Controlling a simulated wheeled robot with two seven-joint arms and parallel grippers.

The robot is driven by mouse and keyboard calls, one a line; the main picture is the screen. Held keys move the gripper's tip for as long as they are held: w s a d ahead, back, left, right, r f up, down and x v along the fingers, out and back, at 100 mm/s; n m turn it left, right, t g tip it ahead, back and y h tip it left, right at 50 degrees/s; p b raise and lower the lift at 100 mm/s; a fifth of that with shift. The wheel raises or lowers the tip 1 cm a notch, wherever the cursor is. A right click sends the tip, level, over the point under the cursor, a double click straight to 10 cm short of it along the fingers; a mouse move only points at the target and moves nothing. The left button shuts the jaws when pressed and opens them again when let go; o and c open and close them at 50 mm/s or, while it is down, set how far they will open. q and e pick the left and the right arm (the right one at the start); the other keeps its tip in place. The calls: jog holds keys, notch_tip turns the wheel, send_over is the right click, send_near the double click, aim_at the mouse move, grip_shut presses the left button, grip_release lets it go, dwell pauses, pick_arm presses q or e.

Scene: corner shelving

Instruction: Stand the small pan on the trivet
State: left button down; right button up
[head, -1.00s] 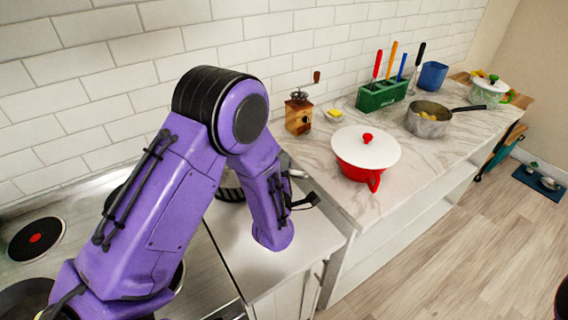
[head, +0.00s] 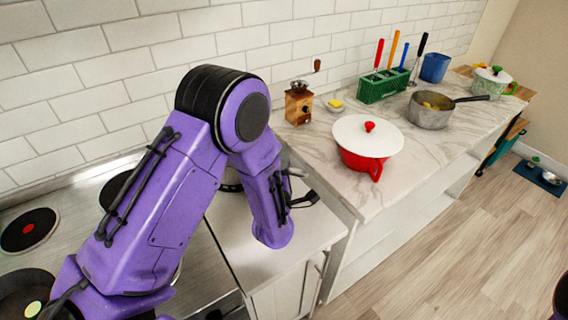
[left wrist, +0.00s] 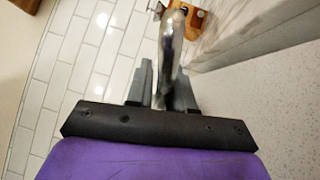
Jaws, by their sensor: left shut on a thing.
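My left gripper (left wrist: 165,88) is shut on a shiny metal bar that looks like a handle; the bar (left wrist: 172,45) stands between the fingers in the left wrist view. I cannot tell for sure that it belongs to the small pan. In the head view my left arm hides the fingers and most of what is there; part of a dark round vessel (head: 231,181) shows behind the forearm, above the pale counter. I cannot make out a trivet for certain in either view. My right gripper is not in view.
A red pot with a white lid (head: 366,150), a grinder (head: 298,105), a green utensil rack (head: 383,88) and a grey saucepan (head: 429,113) stand on the marble counter (head: 350,190). A stove with a red-centred burner (head: 29,230) lies left. A white tiled wall rises behind.

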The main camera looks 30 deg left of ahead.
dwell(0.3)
pick_arm(q)
jog(key=c, duration=0.9)
grip_release()
jog(key=shift+d, duration=0.1)
jog(key=shift+s, duration=0.1)
jog(key=shift+s+d+f+b, duration=0.1)
jog(key=shift+s+f+b, duration=0.15)
jog(key=shift+b, duration=0.1)
jog(key=b+v, duration=0.3)
jog(key=v, duration=0.5)
jog(key=shift+s+d, duration=0.25)
jog(key=shift+s, duration=0.1)
jog(key=shift+s+d+r, duration=0.1)
jog(key=shift+s, duration=0.4)
